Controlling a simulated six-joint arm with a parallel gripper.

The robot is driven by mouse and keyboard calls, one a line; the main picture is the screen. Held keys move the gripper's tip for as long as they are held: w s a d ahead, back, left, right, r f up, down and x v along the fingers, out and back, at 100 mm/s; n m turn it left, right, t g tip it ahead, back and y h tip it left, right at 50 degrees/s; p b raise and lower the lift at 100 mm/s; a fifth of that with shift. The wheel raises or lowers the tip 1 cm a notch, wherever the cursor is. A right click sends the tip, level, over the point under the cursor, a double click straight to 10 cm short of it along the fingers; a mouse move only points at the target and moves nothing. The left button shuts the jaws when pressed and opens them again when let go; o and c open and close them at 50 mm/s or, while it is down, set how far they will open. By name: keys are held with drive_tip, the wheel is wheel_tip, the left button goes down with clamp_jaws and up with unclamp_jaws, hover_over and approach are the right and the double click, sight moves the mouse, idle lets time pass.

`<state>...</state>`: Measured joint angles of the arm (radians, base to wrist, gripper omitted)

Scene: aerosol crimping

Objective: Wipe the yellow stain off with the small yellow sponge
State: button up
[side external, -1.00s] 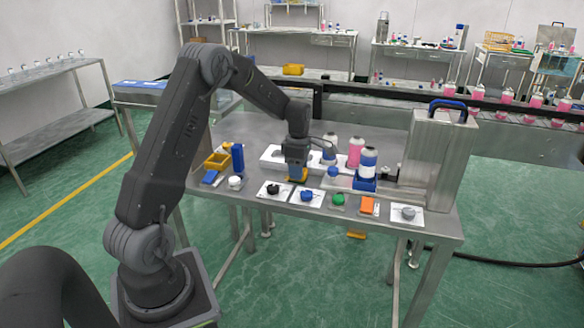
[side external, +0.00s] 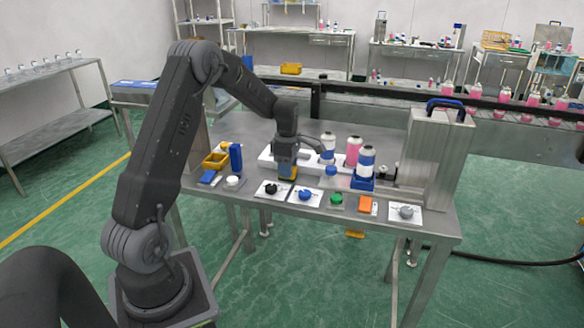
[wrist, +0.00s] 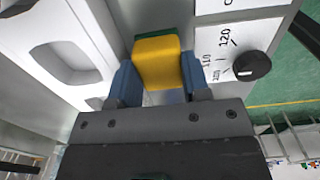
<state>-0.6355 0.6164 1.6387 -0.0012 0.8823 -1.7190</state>
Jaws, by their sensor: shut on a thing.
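My gripper (side external: 286,172) hangs low over the steel table, just behind the black-knob dial panel. In the wrist view my gripper (wrist: 158,82) has its two blue fingers shut on the small yellow sponge (wrist: 157,65), which has a green layer at its far edge. In the side view only a little yellow of the sponge (side external: 293,173) shows between the fingers. I cannot tell whether the sponge touches the table. I cannot make out the yellow stain in either view.
The dial panel with a black knob (wrist: 252,66) is close on the right in the wrist view. A white holder with recesses (wrist: 65,45) is on the left. Several control panels line the table's front edge. Bottles (side external: 354,152) and a steel machine (side external: 435,160) stand right.

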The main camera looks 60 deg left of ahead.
drive_tip(key=shift+s+a+f, duration=0.1)
drive_tip(key=shift+s+a, duration=0.8)
drive_tip(key=shift+s, duration=0.15)
drive_tip(key=shift+w+d+r, duration=0.15)
drive_tip(key=shift+w+d, duration=0.45)
drive_tip(key=shift+w, duration=0.05)
drive_tip(key=shift+w+d+r, duration=0.15)
drive_tip(key=shift+w+d, duration=0.4)
drive_tip(key=shift+w, duration=0.05)
drive_tip(key=shift+w+d+f, duration=0.2)
drive_tip(key=shift+w+d, duration=0.85)
drive_tip(key=shift+f, duration=0.1)
drive_tip(key=shift+s, duration=0.1)
drive_tip(key=shift+s+a, duration=2.1)
drive_tip(key=shift+a, duration=0.05)
